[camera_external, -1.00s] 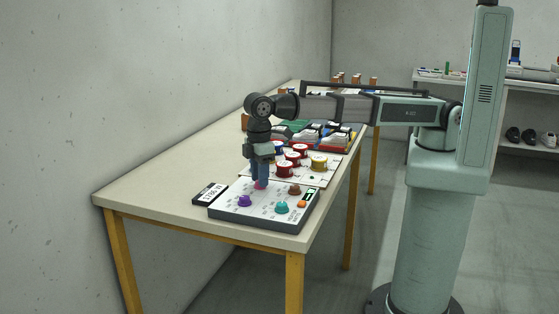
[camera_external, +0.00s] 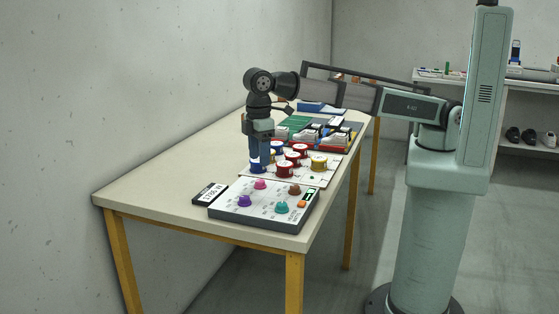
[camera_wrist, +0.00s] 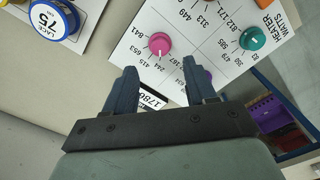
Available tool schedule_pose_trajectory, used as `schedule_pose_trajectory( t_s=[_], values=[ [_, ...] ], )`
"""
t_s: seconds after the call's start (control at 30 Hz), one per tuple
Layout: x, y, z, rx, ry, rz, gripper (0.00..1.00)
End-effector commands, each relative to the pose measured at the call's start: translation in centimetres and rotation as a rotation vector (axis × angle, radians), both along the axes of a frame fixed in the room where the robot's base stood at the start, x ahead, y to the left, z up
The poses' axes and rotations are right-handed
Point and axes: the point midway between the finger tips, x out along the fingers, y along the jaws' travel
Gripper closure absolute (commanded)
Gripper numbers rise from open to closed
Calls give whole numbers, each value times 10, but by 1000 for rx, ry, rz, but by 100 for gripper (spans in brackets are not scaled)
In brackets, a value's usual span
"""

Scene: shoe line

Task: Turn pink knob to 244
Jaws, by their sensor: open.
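The pink knob (camera_external: 260,184) sits at the back left of a white control panel (camera_external: 232,211) on the table. In the wrist view, the pink knob (camera_wrist: 159,43) has a light mark toward its lower edge.
The panel also carries a purple knob (camera_external: 245,201), a teal knob (camera_external: 282,207) and a brown knob (camera_external: 295,190). A small display box (camera_external: 209,194) stands left of it. Red, blue and yellow spools (camera_external: 285,170) stand behind the panel. The table's front left is clear.

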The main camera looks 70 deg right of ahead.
Motion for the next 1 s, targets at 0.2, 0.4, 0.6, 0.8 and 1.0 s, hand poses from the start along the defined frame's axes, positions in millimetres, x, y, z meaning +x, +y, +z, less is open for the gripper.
schedule_pose_trajectory(
  t_s=[0.2, 0.4, 0.6, 0.8, 1.0],
  values=[
    [1, 1, 37, 1, -1, 0, 44],
    [0, 1, 60, 0, 0, 0, 44],
    [0, 0, 70, 0, 0, 0, 44],
    [0, 0, 71, -1, 1, 0, 44],
    [0, 0, 71, 0, 0, 0, 44]
  ],
)
